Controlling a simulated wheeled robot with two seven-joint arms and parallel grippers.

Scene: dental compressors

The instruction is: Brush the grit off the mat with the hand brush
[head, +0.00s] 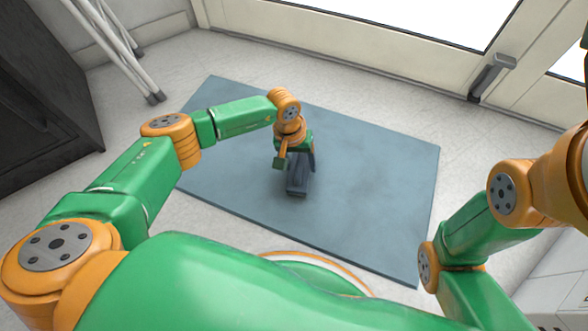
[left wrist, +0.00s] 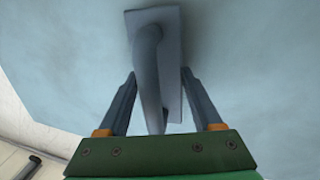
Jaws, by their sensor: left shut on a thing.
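The blue-grey mat (head: 390,170) lies flat on the floor and also shows in the left wrist view (left wrist: 70,60). My left gripper (head: 302,165) points down over the middle of the mat. It is shut on the grey hand brush (head: 298,187), whose arched handle (left wrist: 150,75) runs between the two fingers in the left wrist view. The brush's flat body is low at the mat; I cannot tell whether its underside touches. A faint darker smudge shows on the mat right of the brush; single grains of grit are too small to make out. My right gripper is outside both views.
A pale door with a grey handle (head: 492,72) stands beyond the mat. A dark cabinet (head: 45,95) is at the left, with white metal legs (head: 125,45) beside it. A white unit (head: 560,285) stands at the lower right. The mat around the brush is clear.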

